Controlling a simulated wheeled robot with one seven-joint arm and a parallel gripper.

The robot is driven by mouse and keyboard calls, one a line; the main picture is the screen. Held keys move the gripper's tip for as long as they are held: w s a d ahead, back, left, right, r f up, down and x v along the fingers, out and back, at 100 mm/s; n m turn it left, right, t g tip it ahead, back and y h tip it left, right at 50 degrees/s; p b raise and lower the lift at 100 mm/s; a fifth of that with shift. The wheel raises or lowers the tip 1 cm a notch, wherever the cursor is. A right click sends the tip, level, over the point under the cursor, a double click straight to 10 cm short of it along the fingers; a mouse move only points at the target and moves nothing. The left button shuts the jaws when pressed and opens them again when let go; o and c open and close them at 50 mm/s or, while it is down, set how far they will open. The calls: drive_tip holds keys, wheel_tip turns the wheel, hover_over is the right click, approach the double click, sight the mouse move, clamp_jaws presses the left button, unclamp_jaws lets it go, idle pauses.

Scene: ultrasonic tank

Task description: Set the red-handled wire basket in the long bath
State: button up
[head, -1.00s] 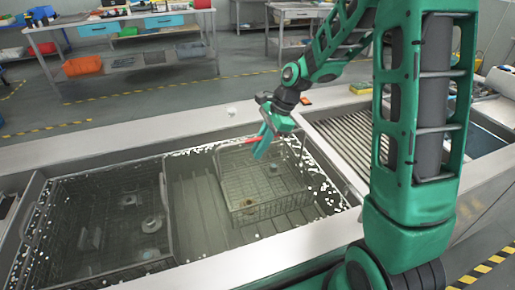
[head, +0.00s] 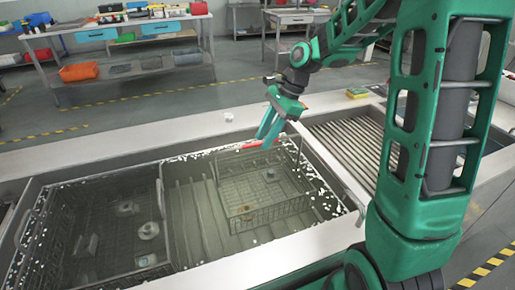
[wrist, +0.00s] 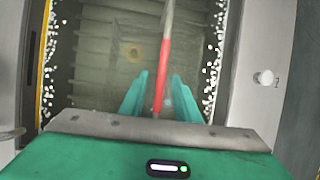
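The wire basket (head: 268,215) is in the right part of the long bath (head: 185,215), down in the cloudy liquid. Its red handle (head: 250,146) stands above the basket at the far side; the wrist view also shows the red handle (wrist: 163,75). Small round parts lie in the basket. My gripper (head: 264,138) is over the handle, fingers pointing down. In the wrist view my gripper (wrist: 157,80) has its two green fingers apart, with the handle showing between them and a gap on each side. Whether the basket touches the bath floor is hard to tell.
A second, darker basket (head: 163,212) with several metal parts fills the bath's left part. A slatted drain area (head: 345,140) lies right of the bath. A small white item (head: 229,117) and a yellow-green sponge (head: 357,93) sit on the far rim. White foam bits float along the edges.

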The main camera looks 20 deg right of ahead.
drive_tip(key=v, duration=0.5)
drive_tip(key=s+d+f+n+h, duration=0.1)
drive_tip(key=s+d+n, duration=0.4)
drive_tip(key=s, duration=1)
drive_tip(key=s+d+f+n+g+h, duration=0.1)
drive_tip(key=s+d+n+h, duration=0.2)
drive_tip(key=s, duration=1.2)
drive_tip(key=d+n, duration=0.3)
drive_tip(key=d, duration=0.1)
drive_tip(key=shift+d+h, duration=0.3)
drive_tip(key=shift+s, duration=0.1)
